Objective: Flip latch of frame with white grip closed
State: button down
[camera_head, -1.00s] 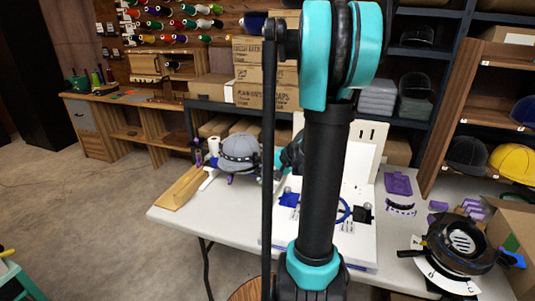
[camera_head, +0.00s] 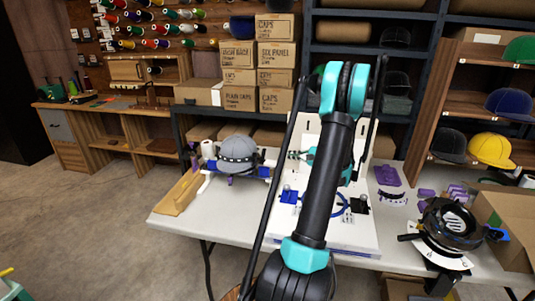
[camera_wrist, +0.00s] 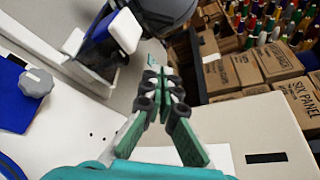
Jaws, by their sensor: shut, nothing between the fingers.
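My gripper (camera_wrist: 165,80) is shut and empty in the wrist view, its teal fingers together above the white board. A blue and black bracket with a white grip (camera_wrist: 125,30) is up and left of the fingertips, apart from them, beside a dark rounded cap. In the head view, a grey cap (camera_head: 238,154) sits on a holder with blue and white parts (camera_head: 265,171) on the table. My gripper shows only partly there, behind my arm. I cannot tell the latch's exact position.
The white board (camera_head: 350,235) carries a blue block with a grey knob (camera_wrist: 36,83) and a black clamp (camera_head: 360,204). A dark round cap frame (camera_head: 448,225) stands at the right. A wooden piece (camera_head: 180,192) lies at the left table edge. Stacked boxes (camera_head: 275,70) stand behind.

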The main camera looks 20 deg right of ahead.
aim_at(263, 154)
jog(key=shift+d, duration=0.25)
jog(key=x, duration=1)
jog(key=s+a+r, duration=0.2)
jog(key=shift+s+r, duration=0.2)
jog(key=shift+r, duration=0.15)
jog(key=shift+w, duration=0.15)
